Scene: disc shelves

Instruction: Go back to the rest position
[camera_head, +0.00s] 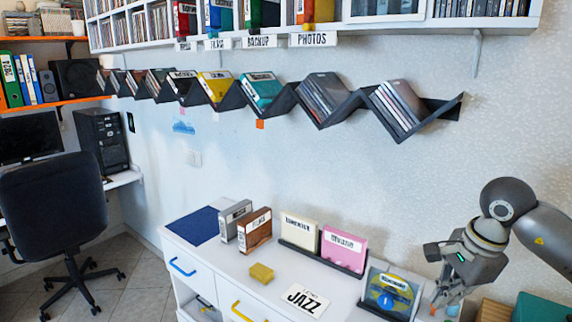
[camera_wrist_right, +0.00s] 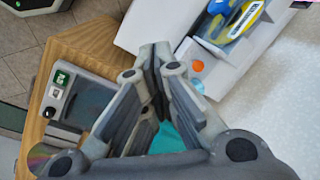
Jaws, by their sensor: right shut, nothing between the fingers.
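My right gripper (camera_head: 436,308) is at the lower right of the head view, at the right end of the white cabinet. In the right wrist view its fingers (camera_wrist_right: 155,60) come together at the tips with nothing between them. My left gripper is not in either view. No separate task object is named.
The white cabinet (camera_head: 215,262) carries several labelled cases, a yellow block (camera_head: 261,273), a JAZZ card (camera_head: 304,299) and a disc case (camera_head: 390,293) close to my right gripper. A dark zigzag shelf (camera_head: 284,103) holds discs on the wall. A chair (camera_head: 52,196) stands left.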

